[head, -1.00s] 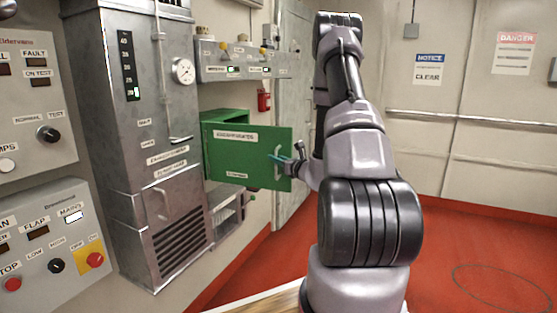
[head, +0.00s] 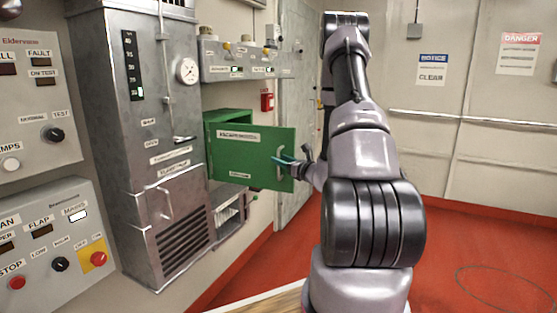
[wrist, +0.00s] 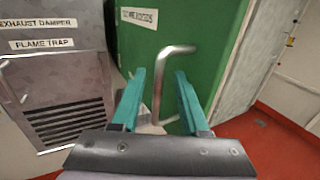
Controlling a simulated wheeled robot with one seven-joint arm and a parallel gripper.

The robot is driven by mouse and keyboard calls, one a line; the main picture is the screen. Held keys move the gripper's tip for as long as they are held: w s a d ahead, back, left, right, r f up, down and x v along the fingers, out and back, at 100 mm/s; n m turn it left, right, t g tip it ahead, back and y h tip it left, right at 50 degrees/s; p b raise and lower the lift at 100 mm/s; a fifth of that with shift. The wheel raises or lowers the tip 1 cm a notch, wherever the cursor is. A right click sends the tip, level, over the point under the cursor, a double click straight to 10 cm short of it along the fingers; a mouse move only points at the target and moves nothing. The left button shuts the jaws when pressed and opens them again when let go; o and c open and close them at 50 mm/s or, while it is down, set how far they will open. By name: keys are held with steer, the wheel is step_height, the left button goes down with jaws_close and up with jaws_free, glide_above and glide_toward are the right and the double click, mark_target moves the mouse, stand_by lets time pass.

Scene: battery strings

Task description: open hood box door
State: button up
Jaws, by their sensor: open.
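The green hood box (head: 232,116) is on the wall, and its green door (head: 232,153) with a label stands swung partly open toward me. The door's silver bar handle (head: 279,165) is near its right edge. In the wrist view the handle (wrist: 158,85) lies between the two teal fingers of my gripper (wrist: 160,80). The fingers are apart, one on each side of the handle; I cannot tell whether either touches it. In the head view my gripper (head: 287,161) is at the handle.
A grey metal cabinet (head: 125,100) with a gauge stands left of the box. A grey switch panel (head: 240,66) is above it and an open grey box (head: 230,210) below. Control panels are at the far left. The red floor at right is clear.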

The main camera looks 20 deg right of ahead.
steer(key=v, duration=0.8)
steer(key=shift+s, duration=0.3)
steer(key=s+a+r+n+g+y, duration=0.5)
steer(key=a+r+n+g, duration=0.15)
steer(key=a+n, duration=0.35)
steer(key=s+a+r+n+g+y, duration=0.55)
steer(key=a+r+n, duration=0.2)
steer(key=a, duration=0.45)
steer(key=s+r+n+g+h, duration=0.2)
steer(key=s+r+n+h, duration=0.2)
steer(key=s+n+h, duration=0.6)
steer(key=s+d+r+n+t+h, duration=0.1)
steer(key=d+r+n+t+h, duration=0.1)
steer(key=d+r+t, duration=0.1)
step_height(320, 180, up, 3)
steer(key=shift+s+d+f+t, duration=0.2)
steer(key=shift+d+f+t, duration=0.1)
steer(key=shift+d, duration=0.35)
